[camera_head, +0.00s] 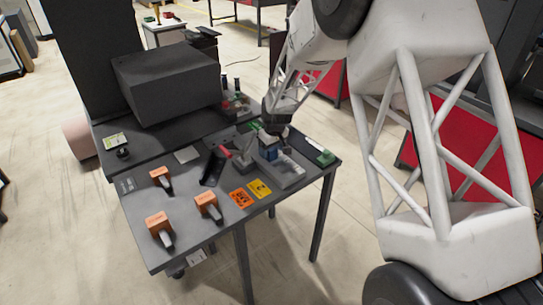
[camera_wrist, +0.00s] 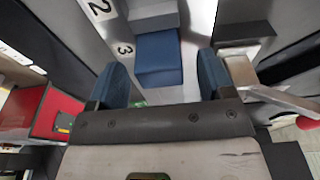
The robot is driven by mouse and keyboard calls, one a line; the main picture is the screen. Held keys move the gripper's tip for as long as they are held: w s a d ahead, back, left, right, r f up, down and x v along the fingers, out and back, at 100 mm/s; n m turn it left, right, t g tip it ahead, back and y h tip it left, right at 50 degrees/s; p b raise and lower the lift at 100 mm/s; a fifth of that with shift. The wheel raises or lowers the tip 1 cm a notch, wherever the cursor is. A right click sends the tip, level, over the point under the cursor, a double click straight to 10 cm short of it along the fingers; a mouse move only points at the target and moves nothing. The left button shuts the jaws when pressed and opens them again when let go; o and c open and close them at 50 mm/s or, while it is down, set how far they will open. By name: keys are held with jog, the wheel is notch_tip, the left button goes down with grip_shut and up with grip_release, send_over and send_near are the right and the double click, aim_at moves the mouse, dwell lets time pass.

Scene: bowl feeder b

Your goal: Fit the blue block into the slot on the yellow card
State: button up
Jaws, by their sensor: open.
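The blue block (camera_head: 268,153) stands at the grey fixture (camera_head: 288,173) on the table, just below my gripper (camera_head: 274,128). In the wrist view the blue block (camera_wrist: 159,58) lies between the two blue-padded fingers of my gripper (camera_wrist: 163,80), with a gap on each side. The gripper is open and nothing is clamped. The yellow card (camera_head: 260,189) lies flat near the front edge of the table, beside an orange card (camera_head: 237,198). I cannot make out a slot on the yellow card. How the block's base sits is hidden.
Several orange-headed tools, one here (camera_head: 208,204), lie on the left and front of the table (camera_head: 190,240). A large dark box (camera_head: 165,85) stands at the back. A metal bracket (camera_wrist: 270,90) is close to the right finger in the wrist view. Bare tabletop shows between the tools.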

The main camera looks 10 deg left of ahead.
aim_at(272, 150)
jog(key=shift+c, duration=0.4)
jog(key=c, duration=1)
jog(key=shift+r, duration=0.2)
jog(key=shift+c, duration=0.2)
jog(key=shift+r, duration=0.5)
jog(key=shift+s+d+r, duration=0.1)
jog(key=shift+s+r, duration=0.1)
jog(key=shift+r, duration=0.4)
jog(key=shift+s+d+r, duration=0.1)
jog(key=shift+s+r, duration=0.1)
jog(key=shift+r, duration=0.35)
jog(key=s+d, duration=0.2)
jog(key=s, duration=0.5)
jog(key=s+d+r, duration=0.1)
jog(key=s+d, duration=0.2)
jog(key=s, duration=0.4)
jog(key=shift+r, duration=0.15)
jog(key=shift+s+d, duration=0.1)
